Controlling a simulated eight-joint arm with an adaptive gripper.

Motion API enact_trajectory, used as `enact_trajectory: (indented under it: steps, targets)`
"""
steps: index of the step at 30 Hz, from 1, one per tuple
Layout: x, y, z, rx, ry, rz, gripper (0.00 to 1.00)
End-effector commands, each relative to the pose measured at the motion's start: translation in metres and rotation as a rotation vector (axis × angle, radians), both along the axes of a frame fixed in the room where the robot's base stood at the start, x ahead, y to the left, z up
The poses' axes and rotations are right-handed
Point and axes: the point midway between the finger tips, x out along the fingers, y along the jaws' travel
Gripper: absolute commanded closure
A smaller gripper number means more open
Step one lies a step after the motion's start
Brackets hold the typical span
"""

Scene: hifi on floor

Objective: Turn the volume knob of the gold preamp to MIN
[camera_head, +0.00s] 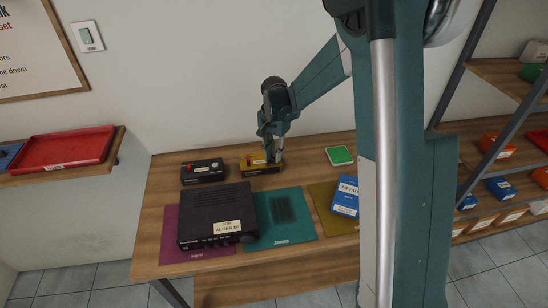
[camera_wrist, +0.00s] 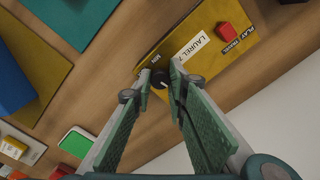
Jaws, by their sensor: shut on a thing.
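The gold preamp (camera_head: 258,169) stands at the back of the wooden table. In the wrist view the gold preamp (camera_wrist: 205,50) shows its white LAUREL 7 label, a red switch (camera_wrist: 229,36) and a small black volume knob (camera_wrist: 160,79). A small dark print, seemingly MIN, is beside the knob. A light mark shows on the knob, but its exact setting is hard to read. My gripper (camera_head: 270,152) is down at the preamp's right end. In the wrist view my gripper (camera_wrist: 161,76) has its fingertips on both sides of the knob, shut on it.
A black box with a red knob (camera_head: 203,171) stands left of the preamp. A large black unit (camera_head: 216,215) sits in front, on a purple mat. A teal mat (camera_head: 290,235), a blue box (camera_head: 345,196) and a green-topped item (camera_head: 340,155) lie to the right.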

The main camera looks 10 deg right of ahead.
Motion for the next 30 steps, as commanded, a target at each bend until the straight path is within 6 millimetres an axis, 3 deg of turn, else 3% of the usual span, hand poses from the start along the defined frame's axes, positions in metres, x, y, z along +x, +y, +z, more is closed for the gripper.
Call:
enact_trajectory:
  steps: [30]
  targets:
    - [-0.0003, -0.0004, -0.001, 0.0, 0.0, 0.965, 0.96]
